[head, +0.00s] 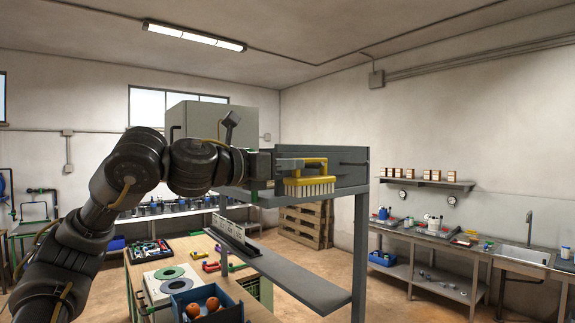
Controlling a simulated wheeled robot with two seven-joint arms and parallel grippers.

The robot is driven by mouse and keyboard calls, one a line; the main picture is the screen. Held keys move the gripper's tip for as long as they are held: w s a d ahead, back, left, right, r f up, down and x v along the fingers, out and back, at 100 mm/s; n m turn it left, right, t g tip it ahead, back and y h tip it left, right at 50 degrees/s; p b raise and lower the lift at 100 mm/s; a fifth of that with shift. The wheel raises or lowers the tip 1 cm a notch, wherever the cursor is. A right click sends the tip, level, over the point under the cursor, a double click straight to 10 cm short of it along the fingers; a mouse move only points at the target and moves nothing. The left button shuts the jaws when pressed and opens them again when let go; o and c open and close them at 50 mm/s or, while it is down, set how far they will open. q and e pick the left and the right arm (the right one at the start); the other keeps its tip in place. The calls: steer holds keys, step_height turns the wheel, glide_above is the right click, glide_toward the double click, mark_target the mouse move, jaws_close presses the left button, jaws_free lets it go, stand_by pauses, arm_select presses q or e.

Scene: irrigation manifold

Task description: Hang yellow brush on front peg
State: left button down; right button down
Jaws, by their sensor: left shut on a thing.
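The yellow brush (308,181) has a looped handle on top and pale bristles pointing down. My left gripper (291,164) comes in from the left and is shut on the brush at its handle, holding it up in front of the grey panel (345,153). A dark peg (353,163) sticks out on the panel to the right of the brush, apart from it. The brush and gripper hide part of the panel, so I cannot tell whether other pegs are behind them. My right gripper is not in view.
A grey shelf (310,288) and an upright post (361,250) stand below the panel. A workbench (255,305) holds a blue bin (222,290) with orange-brown things and several tools.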

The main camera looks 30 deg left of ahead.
arm_select(q)
steer(key=c, duration=1.3)
jaws_free()
steer(key=b+v, duration=0.5)
steer(key=v, duration=0.6)
